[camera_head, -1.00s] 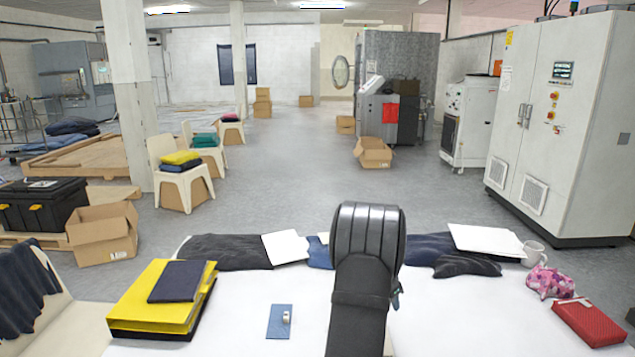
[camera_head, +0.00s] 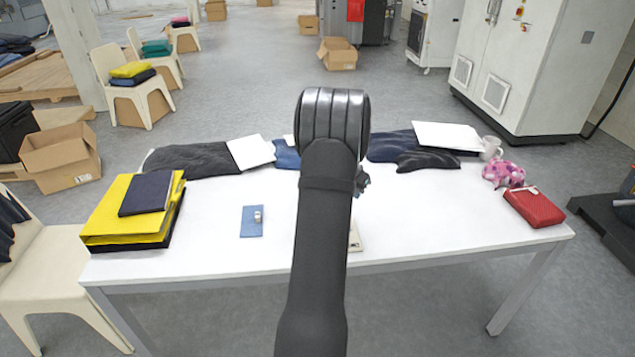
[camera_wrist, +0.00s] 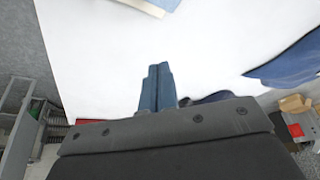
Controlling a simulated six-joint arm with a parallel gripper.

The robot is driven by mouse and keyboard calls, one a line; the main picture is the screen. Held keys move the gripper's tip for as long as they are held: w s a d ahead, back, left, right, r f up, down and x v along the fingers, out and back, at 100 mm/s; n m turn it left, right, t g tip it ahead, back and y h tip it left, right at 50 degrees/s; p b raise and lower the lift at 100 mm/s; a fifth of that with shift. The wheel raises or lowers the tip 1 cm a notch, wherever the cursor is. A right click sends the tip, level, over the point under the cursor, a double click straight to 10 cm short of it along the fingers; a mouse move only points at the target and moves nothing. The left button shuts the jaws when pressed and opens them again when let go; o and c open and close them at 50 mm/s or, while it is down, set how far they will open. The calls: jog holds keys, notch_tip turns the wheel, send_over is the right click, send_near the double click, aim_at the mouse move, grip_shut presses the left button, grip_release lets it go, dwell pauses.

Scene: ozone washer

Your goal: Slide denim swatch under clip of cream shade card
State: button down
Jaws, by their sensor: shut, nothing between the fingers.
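The denim swatch (camera_head: 251,221) is a small blue rectangle flat on the white table, left of my arm in the head view, with a small pale ring-like object (camera_head: 258,216) on it. A cream piece (camera_head: 355,238), likely the shade card, shows at the right edge of my arm; the arm hides most of it, and I cannot make out its clip. In the wrist view, my gripper (camera_wrist: 157,72) is shut and empty over the white table. In the head view my arm hides the fingertips. A cream-edged item with blue is cut off at the wrist view's top edge.
Dark folded cloth (camera_head: 190,160) and white sheets (camera_head: 447,136) lie along the back. A mug (camera_head: 491,147), pink cloth (camera_head: 503,173) and red case (camera_head: 533,207) are at the right. The table's right-centre is clear.

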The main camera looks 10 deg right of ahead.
jog(key=w+a+r+n+t+y, duration=0.1)
jog(key=w+a+n+y, duration=0.25)
jog(key=a+n, duration=0.55)
jog(key=shift+n, duration=0.3)
jog(key=x, duration=1)
jog(key=shift+d, duration=0.2)
jog(key=shift+s+r, duration=0.15)
jog(key=shift+s, duration=1.8)
jog(key=shift+s, duration=1.25)
